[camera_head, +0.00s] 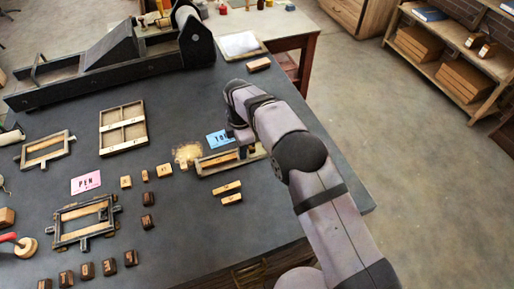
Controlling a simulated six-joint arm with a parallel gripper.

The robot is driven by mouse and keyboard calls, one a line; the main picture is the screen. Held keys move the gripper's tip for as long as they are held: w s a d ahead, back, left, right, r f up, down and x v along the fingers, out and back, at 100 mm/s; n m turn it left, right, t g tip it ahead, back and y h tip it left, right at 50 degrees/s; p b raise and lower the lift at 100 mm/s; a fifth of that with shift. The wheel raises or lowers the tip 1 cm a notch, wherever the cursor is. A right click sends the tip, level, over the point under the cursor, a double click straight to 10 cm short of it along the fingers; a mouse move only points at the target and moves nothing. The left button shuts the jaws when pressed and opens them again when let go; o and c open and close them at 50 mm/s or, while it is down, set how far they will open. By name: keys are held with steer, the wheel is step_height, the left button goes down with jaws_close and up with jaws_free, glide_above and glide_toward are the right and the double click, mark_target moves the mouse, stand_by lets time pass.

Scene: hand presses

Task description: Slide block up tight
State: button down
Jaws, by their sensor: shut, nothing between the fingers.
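A narrow wooden-framed holder (206,171) lies on the dark table, with a pale block (222,160) inside it. My gripper (243,151) is shut and reaches down at the right part of this holder. The fingertips are small and partly hidden by my wrist, so I cannot tell whether they touch a block. A blue card with dark letters (215,138), partly covered by my wrist, lies just behind the holder. The right end of the holder shows beside my arm.
Two pale wooden strips (230,192) lie in front of the holder. Small wooden blocks (164,170) and a tan powdery patch (187,154) lie to its left. A pink card (86,182), a framed form (84,222) and a divided tray (123,128) are farther left. A large press (110,62) stands behind.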

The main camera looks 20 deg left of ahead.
mark_target(253, 149)
steer(key=shift+w+d, duration=0.15)
steer(key=shift+w+d, duration=1.2)
steer(key=shift+d, duration=0.05)
steer(key=shift+w+d, duration=2.15)
steer(key=shift+d, duration=0.15)
stand_by(4.3)
